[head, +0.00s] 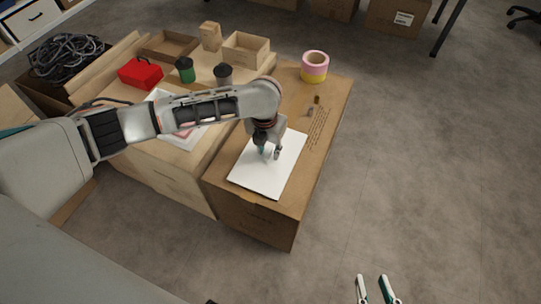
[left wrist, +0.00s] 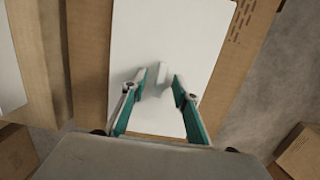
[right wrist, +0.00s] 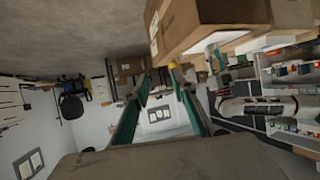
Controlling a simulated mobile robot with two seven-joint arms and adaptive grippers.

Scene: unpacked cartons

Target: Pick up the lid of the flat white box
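The flat white box (head: 262,176) lies on a brown carton; its white top, the lid, also fills the middle of the left wrist view (left wrist: 170,35). A small white raised tab or handle (left wrist: 158,75) stands on the lid. My left gripper (head: 270,153) points down over the lid. In the left wrist view, its fingers (left wrist: 159,79) are apart, with the white tab between their tips; contact cannot be told. My right gripper (head: 374,286) is open and empty over the floor, low in the head view, and its spread fingers show in the right wrist view (right wrist: 160,78).
The brown carton (head: 252,214) also bears a pink and yellow tape roll (head: 314,67) and small brown and grey pieces. On the left carton are a red box (head: 140,73), a green canister (head: 185,70), a grey canister (head: 223,75) and open boxes.

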